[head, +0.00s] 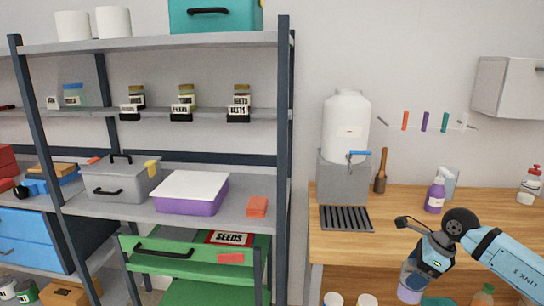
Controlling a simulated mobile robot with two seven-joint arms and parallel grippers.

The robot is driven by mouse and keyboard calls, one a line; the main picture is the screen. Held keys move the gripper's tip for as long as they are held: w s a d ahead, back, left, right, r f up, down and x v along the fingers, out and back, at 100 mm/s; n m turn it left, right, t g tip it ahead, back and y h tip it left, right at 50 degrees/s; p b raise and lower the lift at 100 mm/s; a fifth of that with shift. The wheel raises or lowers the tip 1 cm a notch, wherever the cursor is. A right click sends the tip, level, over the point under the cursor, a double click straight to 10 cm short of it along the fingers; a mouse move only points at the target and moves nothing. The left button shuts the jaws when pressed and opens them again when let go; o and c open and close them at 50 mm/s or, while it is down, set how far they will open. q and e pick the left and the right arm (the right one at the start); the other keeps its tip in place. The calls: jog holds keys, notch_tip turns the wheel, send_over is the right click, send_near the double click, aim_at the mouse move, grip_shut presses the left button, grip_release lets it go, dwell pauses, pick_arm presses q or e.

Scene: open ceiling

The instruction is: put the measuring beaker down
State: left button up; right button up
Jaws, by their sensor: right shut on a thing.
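My right gripper (421,270) reaches in from the lower right, in front of the wooden counter, pointing down. It is shut on the measuring beaker (410,290), a small clear vessel that looks purplish, near the bottom edge of the view. The beaker hangs below the fingers, roughly upright with a slight tilt. It shows in front of the counter's front side, and I cannot see a surface touching its base. The fingers' exact contact with it is too small to make out. My left gripper is not in view.
The wooden counter (400,211) holds a white water dispenser (345,125) with a dark drip grille (346,218), a purple spray bottle (435,195) and a wooden pestle-like tool (381,171). Bare counter lies left of my arm. A loaded metal shelf (285,150) stands to the left.

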jog(key=s+a+r+n+g+h, duration=0.1)
jog(key=s+a+n+g+h, duration=0.15)
jog(key=a+n, duration=0.75)
jog(key=s+a+n+g+h, duration=0.15)
jog(key=a+n+g, duration=0.35)
jog(key=n, duration=0.9)
pick_arm(q)
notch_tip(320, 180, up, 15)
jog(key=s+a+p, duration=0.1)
jog(key=p, duration=1.9)
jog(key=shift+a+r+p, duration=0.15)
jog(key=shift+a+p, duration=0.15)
pick_arm(e)
jog(key=s+r, duration=0.4)
jog(key=r, duration=0.4)
jog(key=s+r, duration=0.5)
jog(key=r, duration=0.3)
jog(key=shift+s+a+r, duration=0.2)
jog(key=shift+a+r, duration=0.1)
jog(key=shift+a, duration=0.1)
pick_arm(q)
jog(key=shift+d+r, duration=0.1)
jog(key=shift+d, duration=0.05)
pick_arm(e)
jog(key=shift+t, duration=0.35)
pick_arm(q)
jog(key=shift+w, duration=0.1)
pick_arm(e)
jog(key=shift+w+d, duration=0.1)
jog(key=shift+d, duration=0.05)
